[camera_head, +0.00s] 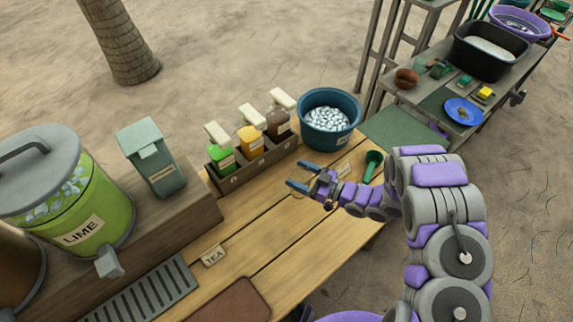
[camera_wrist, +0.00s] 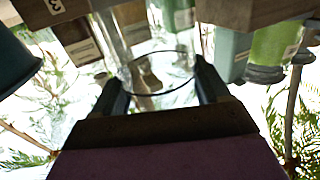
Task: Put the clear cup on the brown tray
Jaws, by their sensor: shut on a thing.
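The clear cup (camera_wrist: 158,76) shows in the wrist view as a transparent glass with a thin round rim, between the two dark fingers. My gripper (camera_head: 299,177) is shut on it, over the middle of the wooden table. In the head view the cup is nearly invisible, a faint outline at the blue fingertips. I cannot tell whether its base touches the table. The brown tray (camera_head: 236,303) lies flat at the near edge of the head view, partly cut off, lower left of my gripper. Its visible part is bare.
A rack of bottles (camera_head: 250,163) and a blue bowl of ice (camera_head: 330,118) stand behind the gripper. A green scoop (camera_head: 372,165) lies at right. A TEA label (camera_head: 213,255), metal grate (camera_head: 145,298) and green LIME dispenser (camera_head: 75,210) are at left. The tabletop between gripper and tray is mostly clear.

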